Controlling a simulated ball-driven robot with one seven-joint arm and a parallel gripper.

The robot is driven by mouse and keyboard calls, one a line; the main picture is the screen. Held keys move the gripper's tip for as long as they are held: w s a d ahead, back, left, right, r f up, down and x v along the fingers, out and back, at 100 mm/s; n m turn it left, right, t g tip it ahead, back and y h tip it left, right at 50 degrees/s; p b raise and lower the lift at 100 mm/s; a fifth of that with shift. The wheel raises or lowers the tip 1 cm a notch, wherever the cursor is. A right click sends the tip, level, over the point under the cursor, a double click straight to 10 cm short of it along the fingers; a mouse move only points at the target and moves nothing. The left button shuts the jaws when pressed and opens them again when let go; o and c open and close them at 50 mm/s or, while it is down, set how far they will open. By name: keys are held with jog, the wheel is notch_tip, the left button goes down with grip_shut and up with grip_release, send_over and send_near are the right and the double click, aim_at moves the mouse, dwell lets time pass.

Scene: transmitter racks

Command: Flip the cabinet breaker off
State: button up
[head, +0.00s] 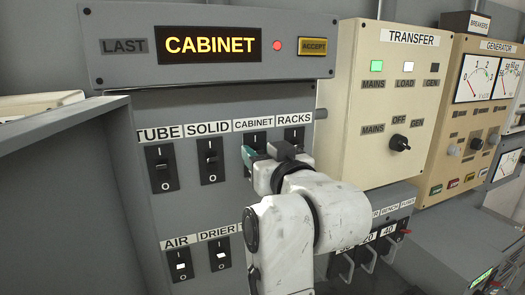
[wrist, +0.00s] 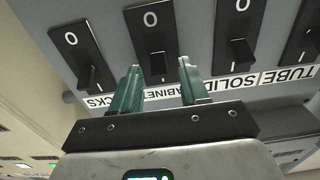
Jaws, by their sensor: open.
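The cabinet breaker (head: 257,138) is a black switch plate under the CABINET label on the grey panel. In the head view my gripper and wrist hide most of it. In the wrist view, which is turned upside down, the plate with its 0 mark (wrist: 150,20) and dark lever (wrist: 157,62) shows beyond and between my fingers. My gripper (wrist: 160,85) has two green fingers spread apart, with nothing held between them. It also shows in the head view (head: 247,157), in front of the panel. Whether a finger touches the lever cannot be told.
Neighbouring breakers are close on both sides: RACKS (head: 294,136), SOLID (head: 211,160) and TUBE (head: 162,167). A lower row holds AIR (head: 181,264) and DRIER (head: 220,254). The display box (head: 208,45) reading CABINET overhangs above. The TRANSFER cabinet (head: 378,100) stands to the right.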

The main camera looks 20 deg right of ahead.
jog(key=shift+c, duration=0.4)
grip_shut()
jog(key=shift+f+b, duration=0.15)
jog(key=shift+b, duration=0.15)
